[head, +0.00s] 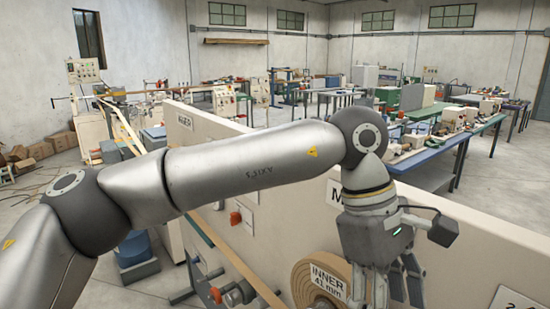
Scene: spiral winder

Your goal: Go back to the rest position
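My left arm reaches in from the left and bends down at its wrist. My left gripper (388,292) hangs at the bottom right of the middle in the head view, fingers pointing down. Its fingers are spread apart with a gap between them, and I see nothing held. The lowest part of the fingers is at the picture's edge. A brown roll labelled "INNER 41 mm" (302,283) is just left of the gripper; I cannot tell whether they touch. My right gripper is not in view.
A long cream machine panel (470,245) runs below and behind my arm, with a red-orange knob (235,218) on it. Workbenches (445,140) with tools stand at the back right. Cardboard boxes (40,151) lie at the far left. Grey floor shows between.

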